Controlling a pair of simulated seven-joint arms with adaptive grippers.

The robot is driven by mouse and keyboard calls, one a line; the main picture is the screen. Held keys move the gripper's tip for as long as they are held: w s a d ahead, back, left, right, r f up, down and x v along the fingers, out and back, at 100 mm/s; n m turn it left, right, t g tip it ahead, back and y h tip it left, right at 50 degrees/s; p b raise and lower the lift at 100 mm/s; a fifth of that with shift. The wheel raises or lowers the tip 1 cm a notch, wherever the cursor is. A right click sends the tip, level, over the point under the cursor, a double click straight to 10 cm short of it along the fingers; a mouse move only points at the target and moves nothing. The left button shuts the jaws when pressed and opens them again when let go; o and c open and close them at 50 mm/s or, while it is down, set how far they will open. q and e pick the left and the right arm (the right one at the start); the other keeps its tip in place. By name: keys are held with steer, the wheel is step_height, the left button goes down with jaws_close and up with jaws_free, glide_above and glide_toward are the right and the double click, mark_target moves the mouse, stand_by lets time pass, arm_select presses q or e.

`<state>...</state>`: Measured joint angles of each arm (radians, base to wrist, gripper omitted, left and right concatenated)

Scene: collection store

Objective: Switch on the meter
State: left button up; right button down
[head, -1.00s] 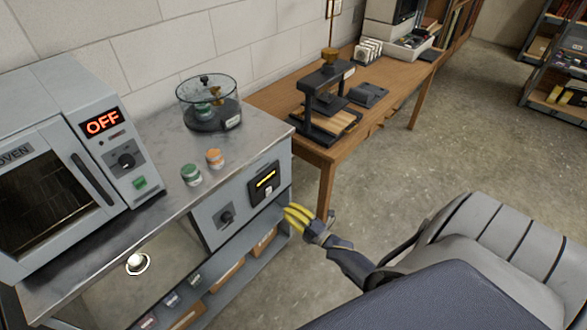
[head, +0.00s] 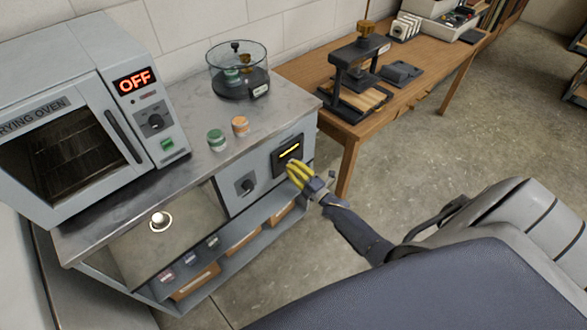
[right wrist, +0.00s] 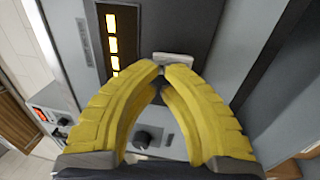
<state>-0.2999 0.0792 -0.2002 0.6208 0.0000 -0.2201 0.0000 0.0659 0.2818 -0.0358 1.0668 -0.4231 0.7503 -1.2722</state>
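The meter (head: 287,151) is a black panel with a lit yellow bar display, set in the grey front of the metal bench near its right end. In the right wrist view, its display (right wrist: 112,45) shows a row of yellow blocks on black. A small white switch (right wrist: 174,56) sits on the panel, just beyond the fingertips. My right gripper (head: 293,168), with yellow fingers, is in front of the meter's lower part. In the right wrist view its fingertips (right wrist: 163,68) come together, with nothing seen between them. I cannot tell if they touch the switch. My left gripper is not in view.
A dark knob (head: 246,186) is left of the meter. On the bench top are a drying oven (head: 62,150) reading OFF, two small jars (head: 217,141) and a glass vessel (head: 238,72). A wooden table (head: 345,132) stands close on the right. Open floor lies in front.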

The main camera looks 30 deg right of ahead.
steer(key=shift+w+a+r, duration=0.15)
steer(key=shift+w+r, duration=0.05)
steer(key=shift+w, duration=0.35)
steer(key=shift+r, duration=0.1)
steer(key=shift+w+r, duration=0.25)
steer(key=shift+r, duration=0.05)
stand_by(0.8)
steer(key=shift+s, duration=0.5)
steer(key=r+v, duration=0.2)
steer(key=v, duration=1.1)
steer(key=shift+s+r, duration=0.2)
steer(key=shift+s, duration=0.05)
